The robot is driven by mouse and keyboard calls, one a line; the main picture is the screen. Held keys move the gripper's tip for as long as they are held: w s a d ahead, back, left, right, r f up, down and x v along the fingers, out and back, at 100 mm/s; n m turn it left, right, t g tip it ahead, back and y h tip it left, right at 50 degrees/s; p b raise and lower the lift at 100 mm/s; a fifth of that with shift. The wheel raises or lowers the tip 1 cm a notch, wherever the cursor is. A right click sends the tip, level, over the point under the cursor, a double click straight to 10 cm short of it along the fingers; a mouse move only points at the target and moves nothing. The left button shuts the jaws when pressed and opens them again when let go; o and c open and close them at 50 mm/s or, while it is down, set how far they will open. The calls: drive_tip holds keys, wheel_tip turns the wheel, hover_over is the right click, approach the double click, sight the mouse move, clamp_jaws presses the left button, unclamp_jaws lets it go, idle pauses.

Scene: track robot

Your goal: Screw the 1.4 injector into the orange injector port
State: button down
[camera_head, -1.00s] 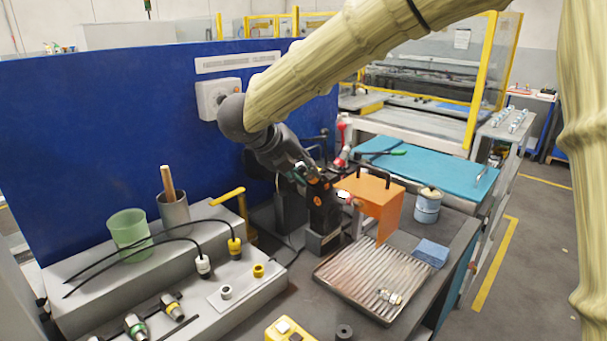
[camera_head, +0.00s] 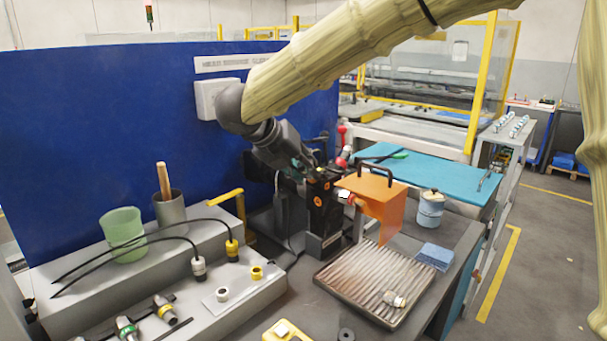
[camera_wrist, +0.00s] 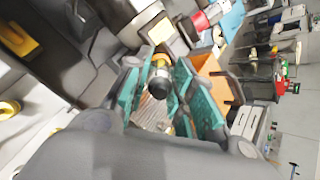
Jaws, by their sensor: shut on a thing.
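My gripper (camera_head: 308,170) is at the black upright block (camera_head: 325,212) with orange round marks, left of the orange box-like guard (camera_head: 385,215). In the wrist view, my gripper (camera_wrist: 160,75) has teal fingers shut on a small metal injector (camera_wrist: 160,66) with a brass-coloured band and a black round end. The injector's label cannot be read. In the head view the held injector is hidden or too small to tell. An orange round mark (camera_head: 318,201) shows on the block's face. I cannot tell whether the injector touches a port.
A ribbed tray (camera_head: 345,272) in front holds another metal fitting (camera_head: 395,299). A grey bench step (camera_head: 185,290) at left carries several connectors, a green cup (camera_head: 122,236) and a grey cup (camera_head: 170,210). A blue panel (camera_head: 90,130) stands behind.

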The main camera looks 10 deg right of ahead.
drive_tip(key=shift+f+m+b, duration=0.15)
drive_tip(key=shift+m+b, duration=1.65)
drive_tip(key=shift+b, duration=0.85)
drive_tip(key=shift+m+b, duration=2)
drive_tip(key=shift+b, duration=0.75)
drive_tip(key=c, duration=1.2)
unclamp_jaws()
drive_tip(key=shift+o, duration=0.2)
drive_tip(key=shift+c, duration=0.8)
drive_tip(key=shift+r, duration=0.3)
drive_tip(key=shift+n+p, duration=2.6)
drive_tip(key=shift+p, duration=0.65)
drive_tip(key=shift+n+p, duration=3.2)
drive_tip(key=shift+p, duration=1.5)
